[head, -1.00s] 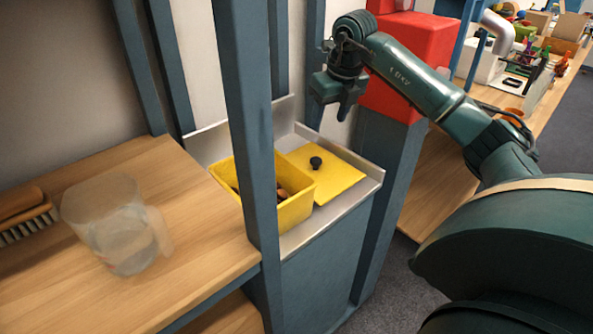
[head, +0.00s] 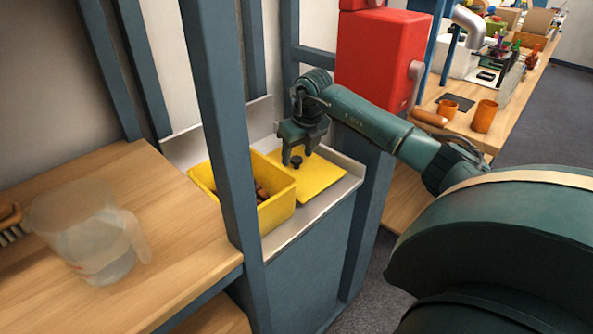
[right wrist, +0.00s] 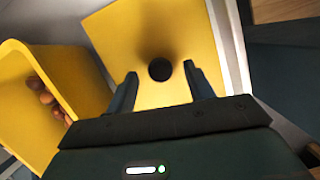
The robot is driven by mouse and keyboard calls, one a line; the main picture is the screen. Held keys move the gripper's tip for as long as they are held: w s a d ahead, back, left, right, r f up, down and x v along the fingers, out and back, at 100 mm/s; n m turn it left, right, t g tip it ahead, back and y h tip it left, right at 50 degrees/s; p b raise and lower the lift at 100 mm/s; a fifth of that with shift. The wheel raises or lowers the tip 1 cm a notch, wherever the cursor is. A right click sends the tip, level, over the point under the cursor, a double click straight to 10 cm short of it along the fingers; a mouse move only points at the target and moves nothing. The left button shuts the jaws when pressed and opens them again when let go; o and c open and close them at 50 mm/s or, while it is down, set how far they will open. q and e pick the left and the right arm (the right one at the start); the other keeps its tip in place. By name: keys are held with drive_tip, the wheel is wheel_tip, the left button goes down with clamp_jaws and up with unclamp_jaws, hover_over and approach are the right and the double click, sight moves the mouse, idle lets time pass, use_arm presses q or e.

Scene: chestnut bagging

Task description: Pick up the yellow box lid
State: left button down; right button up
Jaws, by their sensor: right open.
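The yellow box lid (head: 322,181) lies flat on the metal counter, to the right of the open yellow box (head: 279,208). The lid has a black round knob (head: 296,161). My right gripper (head: 297,158) is open just above the lid at the knob. In the right wrist view the lid (right wrist: 135,40) fills the upper middle, and the knob (right wrist: 160,69) shows between and slightly beyond the two open fingertips (right wrist: 160,82). Nothing is between the fingers that I can see being touched. The yellow box (right wrist: 75,75) with brown chestnuts (right wrist: 47,97) is at the left there. My left gripper is not in view.
A blue post (head: 222,130) stands in front of the box and hides part of it. A clear jug (head: 88,235) stands on the wooden shelf (head: 185,250) at the left. A red machine (head: 385,62) stands behind my right arm.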

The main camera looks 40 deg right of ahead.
drive_tip(key=shift+w+f, duration=0.15)
drive_tip(key=shift+f, duration=0.45)
drive_tip(key=shift+c, duration=0.3)
drive_tip(key=shift+r, duration=0.1)
clamp_jaws()
